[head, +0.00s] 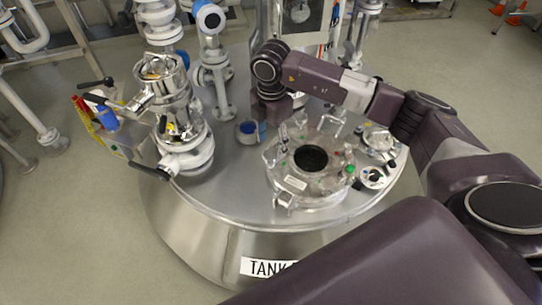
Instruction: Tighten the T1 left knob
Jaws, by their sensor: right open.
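A steel tank (215,235) fills the middle of the head view, with a label reading "TANK" and its end hidden by my arm. On its top is a round hatch (284,178) with a dark glass and several clamps and knobs around its rim. I cannot tell for certain which of these is the T1 left knob. My right arm reaches over the tank from the right. My right gripper (280,115) points down behind the hatch's back left rim, open; its fingertips are small and partly lost among the metal fittings. I see no hold on a knob. My left gripper is out of view.
A tall shiny valve assembly (180,115) with black handles (150,171) stands on the tank's left side. White pipes (207,50) rise at the back. A small blue-topped port (248,130) lies left of the hatch. The tank top's front left is bare.

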